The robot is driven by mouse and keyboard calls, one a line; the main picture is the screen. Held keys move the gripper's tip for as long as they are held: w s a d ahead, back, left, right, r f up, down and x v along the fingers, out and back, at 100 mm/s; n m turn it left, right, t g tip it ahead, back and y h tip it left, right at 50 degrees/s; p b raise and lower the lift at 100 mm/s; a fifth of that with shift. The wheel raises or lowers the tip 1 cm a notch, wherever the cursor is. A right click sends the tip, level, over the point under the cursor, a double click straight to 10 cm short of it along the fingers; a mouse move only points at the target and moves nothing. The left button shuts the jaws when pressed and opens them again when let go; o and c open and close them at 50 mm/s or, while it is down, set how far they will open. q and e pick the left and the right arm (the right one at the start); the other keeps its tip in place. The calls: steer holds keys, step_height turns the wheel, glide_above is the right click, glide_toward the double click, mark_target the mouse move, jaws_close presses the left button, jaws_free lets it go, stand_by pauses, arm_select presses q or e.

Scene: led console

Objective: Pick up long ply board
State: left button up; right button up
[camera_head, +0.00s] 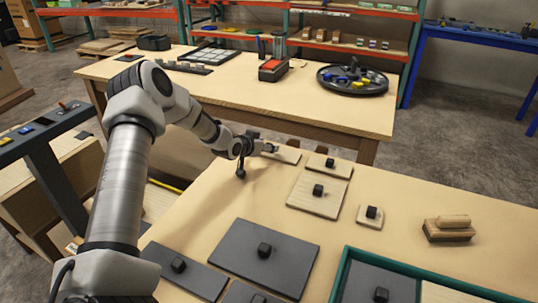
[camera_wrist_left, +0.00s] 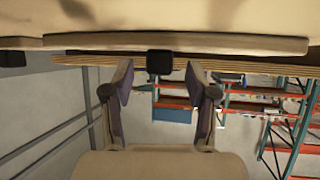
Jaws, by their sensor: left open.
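A light ply board (camera_head: 287,155) lies near the far edge of the front table, partly hidden behind my left gripper (camera_head: 270,148). In the left wrist view a long, thin ply board (camera_wrist_left: 230,45) runs across the top, with a black knob (camera_wrist_left: 159,62) in its middle. My left gripper is open, and its two fingers (camera_wrist_left: 160,85) stand apart to either side of that knob in the picture, with nothing held. I cannot tell whether the fingers touch the knob. My right gripper is not in view.
Ply boards with black knobs (camera_head: 325,165) (camera_head: 318,205) (camera_head: 362,220) lie close by. Grey boards (camera_head: 285,240) (camera_head: 195,275) lie nearer. A green-rimmed tray (camera_head: 345,255) is front right, with a wooden block (camera_head: 448,235) beyond. A second table (camera_head: 230,90) stands behind.

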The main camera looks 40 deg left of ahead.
arm_select(q)
steer(key=shift+s+r, duration=0.1)
steer(key=shift+r, duration=0.05)
jaws_close()
